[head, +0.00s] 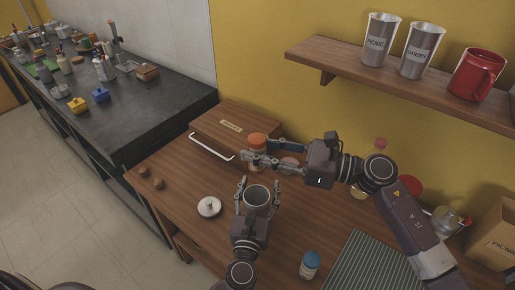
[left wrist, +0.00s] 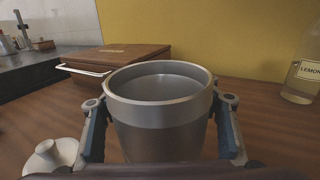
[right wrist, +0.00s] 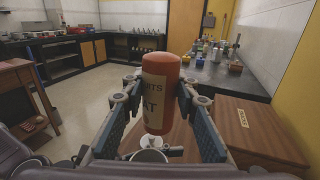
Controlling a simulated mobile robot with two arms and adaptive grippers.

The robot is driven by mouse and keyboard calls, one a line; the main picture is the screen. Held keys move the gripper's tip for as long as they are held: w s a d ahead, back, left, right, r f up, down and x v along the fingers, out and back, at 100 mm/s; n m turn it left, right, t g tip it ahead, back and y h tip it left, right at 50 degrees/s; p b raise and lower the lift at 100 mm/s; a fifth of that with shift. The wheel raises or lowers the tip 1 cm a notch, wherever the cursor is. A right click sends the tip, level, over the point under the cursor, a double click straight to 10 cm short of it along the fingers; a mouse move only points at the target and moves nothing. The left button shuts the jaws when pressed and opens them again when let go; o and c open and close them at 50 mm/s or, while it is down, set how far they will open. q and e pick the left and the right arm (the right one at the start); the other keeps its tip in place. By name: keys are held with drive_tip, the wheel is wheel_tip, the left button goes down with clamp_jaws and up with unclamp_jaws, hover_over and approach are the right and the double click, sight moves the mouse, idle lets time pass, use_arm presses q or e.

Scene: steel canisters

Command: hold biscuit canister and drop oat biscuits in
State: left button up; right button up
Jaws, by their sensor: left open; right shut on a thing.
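The steel biscuit canister (head: 257,198) stands upright and open on the wooden counter; the inside I can see looks empty. My left gripper (head: 256,187) is open, with its fingers on either side of the canister (left wrist: 163,120). Whether they touch it, I cannot tell. My right gripper (head: 244,157) is shut on the oat biscuits container (right wrist: 160,92), a reddish-orange one with a cream label. It is held beyond the canister in the head view, where its orange top (head: 257,139) shows. A pale knobbed lid (head: 209,207) lies left of the canister.
A wooden box (head: 231,123) with a white handle stands behind. Two small brown pieces (head: 150,177) lie at the counter's left edge. A blue-capped jar (head: 309,266) and a striped mat (head: 365,262) are at front right. A shelf (head: 340,58) holds metal containers above.

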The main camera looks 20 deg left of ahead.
use_arm(q)
drive_tip(key=shift+w, duration=0.25)
drive_tip(key=shift+w+a, duration=0.1)
drive_tip(key=shift+w, duration=0.25)
drive_tip(key=shift+c, duration=0.4)
drive_tip(key=c, duration=1.4)
